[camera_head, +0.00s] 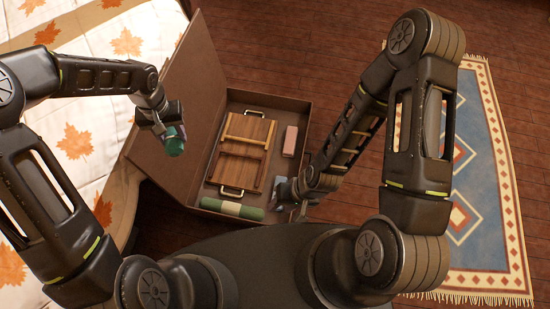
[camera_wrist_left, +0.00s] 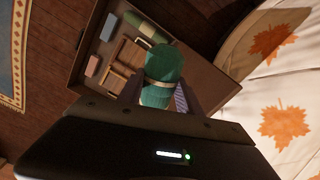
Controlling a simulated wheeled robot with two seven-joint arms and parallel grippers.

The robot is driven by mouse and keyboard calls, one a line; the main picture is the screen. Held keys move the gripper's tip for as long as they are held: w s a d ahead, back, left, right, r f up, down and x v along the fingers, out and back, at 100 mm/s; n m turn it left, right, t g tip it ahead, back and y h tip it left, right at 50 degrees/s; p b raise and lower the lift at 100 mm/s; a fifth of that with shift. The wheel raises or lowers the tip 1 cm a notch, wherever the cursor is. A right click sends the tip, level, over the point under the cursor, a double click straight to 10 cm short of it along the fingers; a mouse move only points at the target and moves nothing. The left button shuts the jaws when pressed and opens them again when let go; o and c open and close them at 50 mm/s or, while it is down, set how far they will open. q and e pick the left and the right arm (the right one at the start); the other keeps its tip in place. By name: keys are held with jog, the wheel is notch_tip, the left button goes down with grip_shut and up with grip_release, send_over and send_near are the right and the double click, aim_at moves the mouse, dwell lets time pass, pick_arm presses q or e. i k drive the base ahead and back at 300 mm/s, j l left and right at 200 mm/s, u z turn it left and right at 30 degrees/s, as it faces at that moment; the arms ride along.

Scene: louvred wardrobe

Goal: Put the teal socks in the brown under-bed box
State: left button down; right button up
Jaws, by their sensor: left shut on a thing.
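The teal socks (camera_head: 175,146) are a rolled bundle held in my left gripper (camera_head: 170,130), over the raised lid side of the box. In the left wrist view the teal socks (camera_wrist_left: 163,72) stand between the fingers with a pale band around them. The brown under-bed box (camera_head: 262,96) is open on the floor beside the bed, its lid (camera_head: 190,85) tilted up on the left. My right gripper (camera_head: 297,197) is by the box's near right corner; its fingers are too small and dark to read.
The bed (camera_head: 80,135) is left. A patterned rug (camera_head: 490,190) lies right.

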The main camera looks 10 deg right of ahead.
aim_at(284, 168)
jog(key=l+z, duration=0.2)
jog(key=l, duration=0.5)
jog(key=i+l+z, duration=0.15)
jog(key=l, duration=0.55)
jog(key=i+l+z, duration=0.2)
jog(key=i, duration=0.25)
